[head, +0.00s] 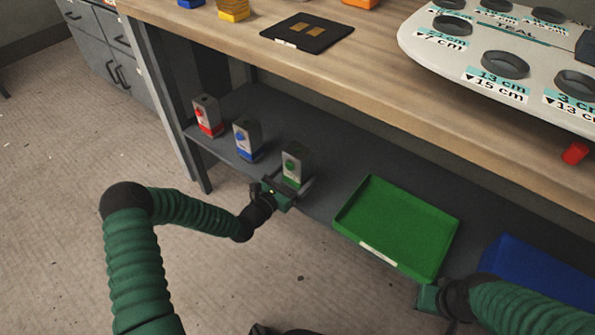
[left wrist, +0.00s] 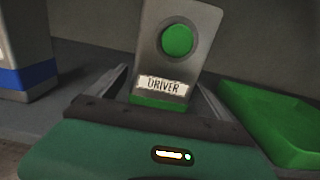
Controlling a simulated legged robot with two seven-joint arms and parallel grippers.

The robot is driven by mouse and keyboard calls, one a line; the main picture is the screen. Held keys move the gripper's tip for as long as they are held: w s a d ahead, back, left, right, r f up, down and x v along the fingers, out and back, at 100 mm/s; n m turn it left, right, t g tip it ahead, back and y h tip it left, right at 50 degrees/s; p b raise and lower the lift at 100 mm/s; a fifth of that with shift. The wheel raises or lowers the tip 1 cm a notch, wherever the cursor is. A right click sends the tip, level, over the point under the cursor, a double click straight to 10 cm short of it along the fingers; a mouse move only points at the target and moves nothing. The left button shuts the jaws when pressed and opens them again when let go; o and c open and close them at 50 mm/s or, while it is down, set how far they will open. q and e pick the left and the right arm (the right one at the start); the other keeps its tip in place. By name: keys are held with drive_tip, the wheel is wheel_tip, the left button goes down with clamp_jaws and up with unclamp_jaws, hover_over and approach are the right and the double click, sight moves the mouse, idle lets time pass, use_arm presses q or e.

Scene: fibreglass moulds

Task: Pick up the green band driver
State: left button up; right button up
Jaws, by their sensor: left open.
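The green band driver (head: 293,163) is a grey box with a green button and a green band at its base. It stands upright on the lower shelf. In the left wrist view the driver (left wrist: 176,55) shows a label reading DRIVER. My left gripper (head: 290,186) is open, with its fingers on either side of the driver's lower part; it also shows in the left wrist view (left wrist: 165,95). I cannot tell whether the fingers touch it. My right gripper (head: 428,297) is at the lower right near the green tray, its fingers not clearly visible.
A blue band driver (head: 246,139) and a red band driver (head: 207,115) stand to the left on the shelf (head: 330,160). A green tray (head: 372,252) and a blue tray (head: 535,268) lie to the right. The wooden worktop (head: 330,75) overhangs the shelf.

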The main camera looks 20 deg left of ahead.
use_arm(q)
drive_tip(key=c, duration=1.8)
drive_tip(key=shift+c, duration=0.2)
